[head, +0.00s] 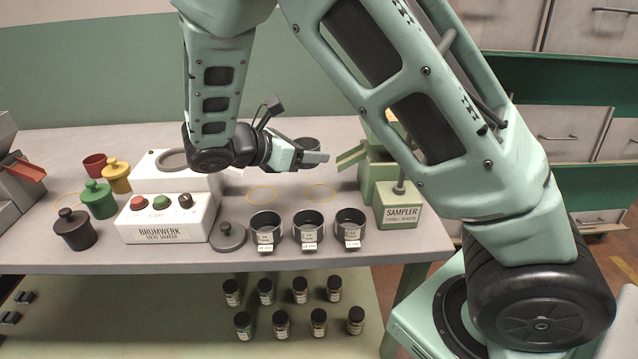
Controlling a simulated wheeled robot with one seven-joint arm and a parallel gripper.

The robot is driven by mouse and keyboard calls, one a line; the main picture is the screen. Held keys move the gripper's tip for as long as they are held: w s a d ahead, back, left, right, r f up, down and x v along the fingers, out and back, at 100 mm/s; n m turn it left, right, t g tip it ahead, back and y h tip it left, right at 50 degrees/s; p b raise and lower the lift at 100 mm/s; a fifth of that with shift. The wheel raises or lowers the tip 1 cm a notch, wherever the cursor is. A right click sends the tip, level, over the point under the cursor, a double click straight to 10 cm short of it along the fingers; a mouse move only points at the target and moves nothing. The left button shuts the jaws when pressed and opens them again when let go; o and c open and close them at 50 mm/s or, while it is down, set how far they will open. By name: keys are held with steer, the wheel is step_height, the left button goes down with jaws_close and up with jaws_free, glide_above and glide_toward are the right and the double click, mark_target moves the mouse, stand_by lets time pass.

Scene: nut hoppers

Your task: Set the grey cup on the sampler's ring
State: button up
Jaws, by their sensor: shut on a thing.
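My gripper (312,157) is in the middle of the head view, above the far part of the table. It is shut on a grey cup (307,142), of which only the upper part shows behind the fingers. The sampler (400,203) is a green labelled device right of the gripper, with a slanted chute (351,157) pointing left toward the gripper. A thin yellow ring (320,192) is marked on the table left of the sampler, below the gripper in the picture. The ring looks empty. I cannot tell how high the cup is above the table.
Several dark labelled cups (308,230) stand along the front edge, beside a dark lid (229,236). The white sieve shaker (165,222) stands left of them. Lidded pots (98,199) and a red cup (95,165) stand further left. Another yellow ring (262,194) is empty.

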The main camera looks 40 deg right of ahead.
mark_target(323, 192)
step_height(323, 192, down, 8)
steer(key=shift+f+b, duration=0.1)
steer(key=shift+b, duration=0.3)
steer(key=x, duration=0.2)
steer(key=r+x, duration=0.1)
steer(key=x, duration=0.1)
steer(key=shift+d, duration=0.25)
steer(key=shift+f, duration=0.35)
steer(key=o, duration=0.9)
steer(key=shift+f, duration=0.1)
steer(key=shift+o, duration=0.2)
